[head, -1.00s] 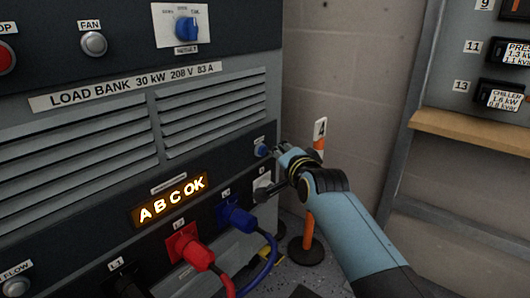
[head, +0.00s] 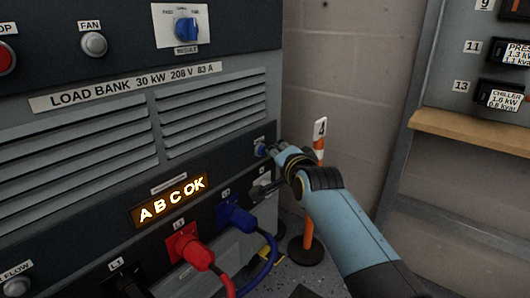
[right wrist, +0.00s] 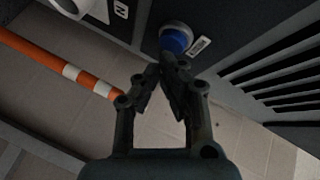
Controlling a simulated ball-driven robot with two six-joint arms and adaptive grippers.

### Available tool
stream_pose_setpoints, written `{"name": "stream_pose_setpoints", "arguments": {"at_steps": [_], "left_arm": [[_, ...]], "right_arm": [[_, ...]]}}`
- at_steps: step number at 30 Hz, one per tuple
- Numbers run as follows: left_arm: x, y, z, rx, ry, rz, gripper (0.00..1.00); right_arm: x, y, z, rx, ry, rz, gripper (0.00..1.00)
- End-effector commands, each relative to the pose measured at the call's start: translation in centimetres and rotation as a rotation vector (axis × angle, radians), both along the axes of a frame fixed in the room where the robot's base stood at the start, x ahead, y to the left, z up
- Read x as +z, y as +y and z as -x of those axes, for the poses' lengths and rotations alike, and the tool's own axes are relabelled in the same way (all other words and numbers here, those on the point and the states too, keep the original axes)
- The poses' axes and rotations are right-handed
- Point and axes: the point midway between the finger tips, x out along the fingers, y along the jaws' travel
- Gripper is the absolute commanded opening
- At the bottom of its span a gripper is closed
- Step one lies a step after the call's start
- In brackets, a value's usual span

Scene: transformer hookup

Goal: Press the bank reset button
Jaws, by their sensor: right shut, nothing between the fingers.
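The blue reset button (head: 261,150) sits on the lower right of the load bank front (head: 100,125), above the N socket. In the right wrist view the blue button (right wrist: 176,38) stands in a pale ring beside a small label too blurred to read. My right gripper (head: 275,150) comes in from the right with its fingertips right at the button. In the wrist view the right gripper (right wrist: 166,68) is shut and empty, its tips just below or against the button's edge; I cannot tell whether they touch. My left gripper is not in view.
A lit display (head: 170,201) reads "A B C OK". Red (head: 190,248) and blue (head: 236,217) plugs with cables stick out below the button. An orange and white post (head: 308,235) stands behind my right arm. A wooden shelf edge (head: 470,133) is at the right.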

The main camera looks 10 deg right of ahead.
Motion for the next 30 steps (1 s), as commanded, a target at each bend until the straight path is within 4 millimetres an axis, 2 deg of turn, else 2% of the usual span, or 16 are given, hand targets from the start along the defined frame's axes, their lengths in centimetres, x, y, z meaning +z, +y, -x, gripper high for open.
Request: {"name": "stream_pose_setpoints", "arguments": {"at_steps": [24, 30], "left_arm": [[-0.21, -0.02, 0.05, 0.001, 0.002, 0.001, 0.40], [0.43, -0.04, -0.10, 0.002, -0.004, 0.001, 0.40]], "right_arm": [[-0.01, 0.53, -0.66, 0.000, 0.000, 0.000, 0.00], [0.20, 0.20, -0.28, 0.000, 0.000, 0.000, 0.00]]}}
